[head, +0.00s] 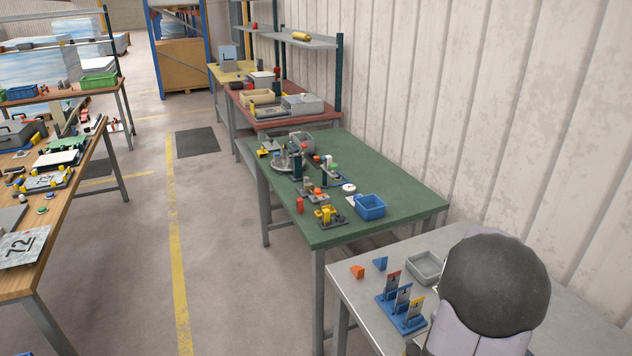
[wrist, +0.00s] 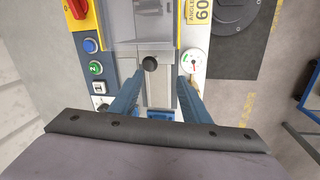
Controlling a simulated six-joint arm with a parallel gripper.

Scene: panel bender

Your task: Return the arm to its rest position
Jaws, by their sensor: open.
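My gripper (wrist: 160,76) shows in the wrist view with its two blue fingers apart and nothing seen between them. Beneath it is a machine panel, and a black round knob (wrist: 150,63) sits in line with the gap between the fingers. I cannot tell how far the fingertips are above the panel. In the head view a dark rounded part of my arm fills the lower right, and my gripper is not visible there.
The panel carries a red switch (wrist: 77,8), a blue button (wrist: 90,45), a green button (wrist: 96,68) and a dial gauge (wrist: 193,60). In the head view, a grey table holds a blue stand (head: 400,313) and grey tray (head: 425,268); a green table (head: 400,195) stands behind.

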